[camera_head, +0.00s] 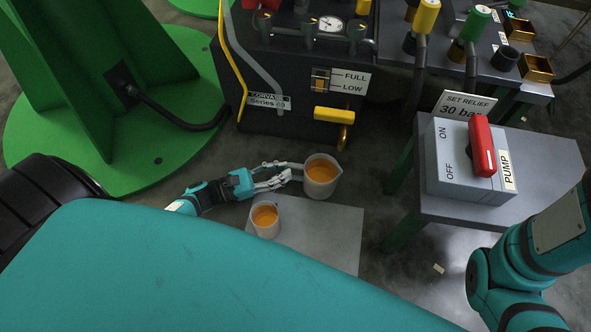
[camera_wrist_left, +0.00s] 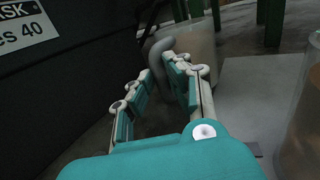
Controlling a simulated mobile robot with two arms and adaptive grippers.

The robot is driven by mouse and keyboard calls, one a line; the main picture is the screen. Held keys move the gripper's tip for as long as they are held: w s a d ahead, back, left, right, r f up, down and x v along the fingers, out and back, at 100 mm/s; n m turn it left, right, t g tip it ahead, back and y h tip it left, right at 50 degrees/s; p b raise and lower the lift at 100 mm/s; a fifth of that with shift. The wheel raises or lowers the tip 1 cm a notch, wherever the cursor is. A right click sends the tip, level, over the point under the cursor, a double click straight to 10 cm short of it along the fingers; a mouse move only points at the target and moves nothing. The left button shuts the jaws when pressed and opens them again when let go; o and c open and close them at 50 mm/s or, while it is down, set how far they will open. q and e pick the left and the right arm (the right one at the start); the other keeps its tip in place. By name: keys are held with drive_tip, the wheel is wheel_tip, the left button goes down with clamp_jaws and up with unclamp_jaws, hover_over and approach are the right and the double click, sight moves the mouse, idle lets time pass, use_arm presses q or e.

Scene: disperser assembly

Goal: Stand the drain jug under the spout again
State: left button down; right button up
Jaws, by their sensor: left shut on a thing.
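A larger pale jug (camera_head: 321,178) with orange liquid stands upright, in front of and slightly left of the brass spout (camera_head: 342,138) under the yellow valve handle (camera_head: 334,114). My left gripper (camera_head: 284,174) reaches it from the left and is shut on its handle. In the left wrist view the fingers (camera_wrist_left: 165,68) close around the grey curved handle (camera_wrist_left: 158,56) of the jug (camera_wrist_left: 198,42). I cannot tell whether the jug's base touches the floor. My right arm shows at the lower right, but its gripper is out of view.
A smaller jug (camera_head: 265,221) with orange liquid stands on a grey mat (camera_head: 325,238), close to my left gripper. The black machine (camera_head: 280,60) stands behind. A grey side table (camera_head: 530,150) with the pump switch box (camera_head: 455,160) is at the right.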

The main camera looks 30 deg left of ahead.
sight(311, 176)
use_arm(q)
drive_tip(key=b+x, duration=0.2)
drive_tip(key=x, duration=0.2)
drive_tip(key=shift+f, duration=0.15)
drive_tip(key=shift+w+f+b, duration=0.1)
drive_tip(key=shift+f+b, duration=0.45)
drive_tip(key=shift+b, duration=0.1)
drive_tip(key=c, duration=1.3)
unclamp_jaws()
drive_tip(key=shift+f, duration=0.1)
